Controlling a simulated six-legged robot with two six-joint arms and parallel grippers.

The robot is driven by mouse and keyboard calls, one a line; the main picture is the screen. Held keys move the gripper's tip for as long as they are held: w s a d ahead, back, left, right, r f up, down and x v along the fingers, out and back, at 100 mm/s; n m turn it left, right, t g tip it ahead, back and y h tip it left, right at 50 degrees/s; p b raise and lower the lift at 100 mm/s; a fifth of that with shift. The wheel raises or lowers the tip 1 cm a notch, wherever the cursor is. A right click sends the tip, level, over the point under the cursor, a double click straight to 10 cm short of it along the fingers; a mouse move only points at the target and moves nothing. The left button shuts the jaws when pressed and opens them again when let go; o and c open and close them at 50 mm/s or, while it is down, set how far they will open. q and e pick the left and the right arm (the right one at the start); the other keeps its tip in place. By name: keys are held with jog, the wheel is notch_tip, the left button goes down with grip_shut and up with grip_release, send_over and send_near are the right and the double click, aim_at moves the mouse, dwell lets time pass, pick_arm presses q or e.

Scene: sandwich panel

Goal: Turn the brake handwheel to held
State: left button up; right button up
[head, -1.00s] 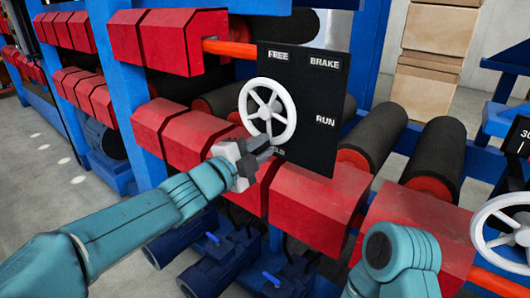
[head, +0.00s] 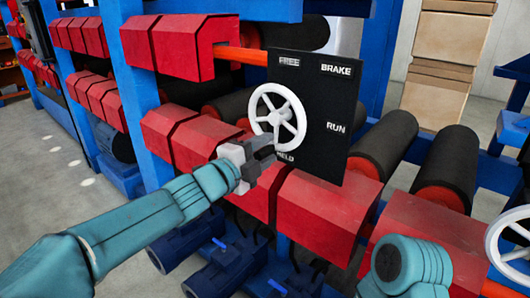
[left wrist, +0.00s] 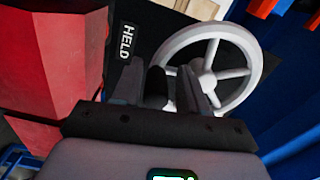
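The white spoked brake handwheel (head: 277,117) stands in front of a black panel (head: 318,165) lettered FREE, BRAKE, RUN and, partly hidden by my gripper, HELD. My left gripper (head: 268,153) is just below the wheel's lower rim. In the left wrist view the wheel (left wrist: 207,80) is beyond the fingers, and the HELD label (left wrist: 126,42) is to their left. The two fingers (left wrist: 160,95) are apart. A dark, rounded piece shows between them; I cannot tell what it is or whether they touch it. My right gripper is out of view.
Red housings (head: 315,210) run below the panel, close under my left gripper. Black rollers (head: 447,155) lie to the right. A second white handwheel (head: 510,245) is at the right edge. Blue posts (head: 135,85) stand on the left, with open grey floor beyond.

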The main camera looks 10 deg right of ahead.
pick_arm(q)
jog(key=shift+w+d+f, duration=0.15)
jog(key=shift+f, duration=0.05)
jog(key=shift+s+r, duration=0.15)
jog(key=shift+s, duration=0.25)
jog(key=shift+a, duration=0.4)
jog(key=b+v, duration=0.1)
jog(key=v, duration=1.4)
jog(key=shift+s+a, duration=0.15)
jog(key=shift+s, duration=0.1)
